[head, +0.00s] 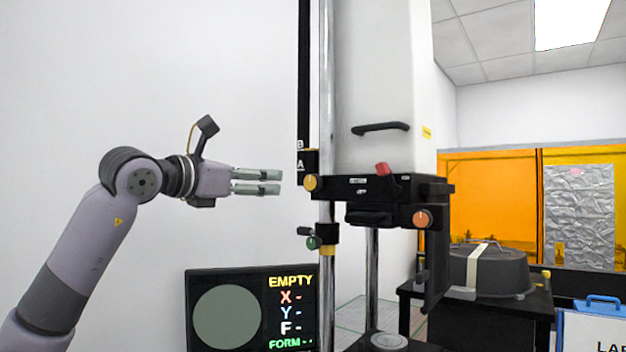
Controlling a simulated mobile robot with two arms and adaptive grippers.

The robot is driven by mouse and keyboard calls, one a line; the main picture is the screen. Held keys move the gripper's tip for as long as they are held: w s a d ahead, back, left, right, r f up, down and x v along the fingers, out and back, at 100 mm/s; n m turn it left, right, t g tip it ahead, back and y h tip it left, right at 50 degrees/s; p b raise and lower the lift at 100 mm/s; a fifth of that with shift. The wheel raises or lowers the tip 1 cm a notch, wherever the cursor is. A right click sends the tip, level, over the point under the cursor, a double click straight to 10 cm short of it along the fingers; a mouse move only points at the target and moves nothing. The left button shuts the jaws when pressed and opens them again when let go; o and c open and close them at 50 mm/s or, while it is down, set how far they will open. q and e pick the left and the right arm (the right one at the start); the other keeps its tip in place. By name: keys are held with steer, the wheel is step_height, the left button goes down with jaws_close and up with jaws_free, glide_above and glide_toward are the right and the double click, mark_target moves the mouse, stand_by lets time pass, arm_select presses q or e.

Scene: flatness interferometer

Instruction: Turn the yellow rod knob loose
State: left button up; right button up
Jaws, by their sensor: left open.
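The yellow rod knob (310,182) is a small round knob with a pale mark, on the left side of the black carriage (375,190), beside the metal rod (327,90). My left gripper (280,182) points right at about the knob's height in the picture. Its two fingers are apart with nothing between them, and a small gap shows between the fingertips and the knob. I cannot tell the gap in depth. My right gripper is not in view.
An orange knob (422,218), a red knob (382,169) and a green knob (313,242) sit near the carriage. A screen reading EMPTY (250,308) stands below my left arm. A dark round case (488,271) rests on a table at right.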

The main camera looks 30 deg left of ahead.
mark_target(310, 181)
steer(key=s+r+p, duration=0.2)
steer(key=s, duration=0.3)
arm_select(q)
steer(key=w+p, duration=0.1)
steer(key=w, duration=0.3)
steer(key=w+d+p, duration=0.1)
steer(key=w, duration=0.3)
steer(key=w+p, duration=0.1)
steer(key=w, duration=0.4)
steer(key=shift+d+r, duration=0.1)
steer(key=shift+d, duration=0.05)
steer(key=shift+w+p, duration=0.4)
steer(key=shift+w, duration=0.65)
steer(key=shift+w+d+f, duration=0.1)
steer(key=shift+w+f, duration=0.15)
steer(key=shift+w, duration=0.25)
steer(key=c, duration=1.2)
steer(key=shift+o, duration=0.2)
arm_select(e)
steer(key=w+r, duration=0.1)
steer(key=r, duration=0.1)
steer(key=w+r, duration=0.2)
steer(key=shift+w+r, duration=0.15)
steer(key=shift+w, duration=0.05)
